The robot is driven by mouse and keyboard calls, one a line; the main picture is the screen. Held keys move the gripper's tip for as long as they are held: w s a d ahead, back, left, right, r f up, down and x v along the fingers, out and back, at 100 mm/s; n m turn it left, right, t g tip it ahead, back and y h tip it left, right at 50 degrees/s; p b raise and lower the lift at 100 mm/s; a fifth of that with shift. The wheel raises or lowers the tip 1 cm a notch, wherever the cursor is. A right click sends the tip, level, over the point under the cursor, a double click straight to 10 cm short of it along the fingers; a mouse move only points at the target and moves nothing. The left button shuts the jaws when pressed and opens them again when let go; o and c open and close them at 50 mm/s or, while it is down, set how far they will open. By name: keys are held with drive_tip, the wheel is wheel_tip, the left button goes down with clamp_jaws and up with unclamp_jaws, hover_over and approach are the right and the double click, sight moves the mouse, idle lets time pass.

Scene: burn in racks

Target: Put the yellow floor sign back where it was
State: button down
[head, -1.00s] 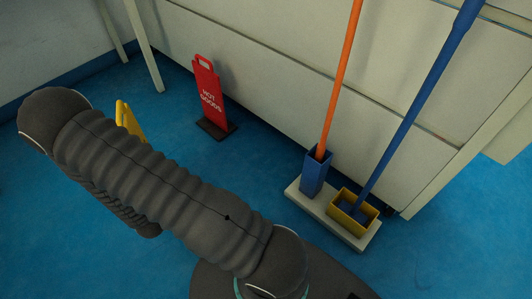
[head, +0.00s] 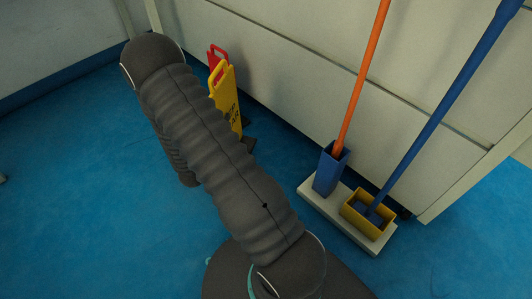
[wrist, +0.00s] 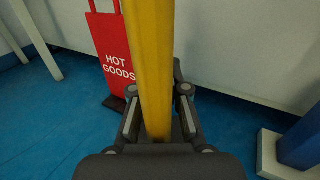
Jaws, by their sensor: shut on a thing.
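The yellow floor sign (head: 226,97) shows in the head view behind my arm, upright in front of the red sign. In the wrist view the yellow sign (wrist: 151,60) is seen edge-on as a tall bar between the fingers of my gripper (wrist: 158,115), which is shut on it. My arm hides the sign's lower left part and the gripper in the head view. I cannot tell whether the sign's foot touches the floor.
A red "HOT GOODS" sign (wrist: 112,50) on a dark base stands close behind, by the pale wall panel. A white stand (head: 319,203) holds a blue holder (head: 329,172) and yellow bucket (head: 360,222) with long handles. Blue floor (head: 90,190) is open at left.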

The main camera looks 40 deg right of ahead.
drive_tip(key=s+d+f+m+g+h+b, duration=0.1)
drive_tip(key=s+d+m+g+b, duration=0.2)
drive_tip(key=d, duration=0.4)
drive_tip(key=s+d+f+m+g+h, duration=0.1)
drive_tip(key=s+d+m+g+h, duration=0.15)
drive_tip(key=s+d+g, duration=0.35)
drive_tip(key=w+d+f+b, duration=0.3)
drive_tip(key=w+d+f, duration=0.2)
drive_tip(key=w+f, duration=0.6)
drive_tip(key=shift+w+d+y, duration=0.35)
drive_tip(key=shift+w, duration=0.3)
drive_tip(key=shift+f, duration=0.25)
drive_tip(key=c, duration=1.2)
unclamp_jaws()
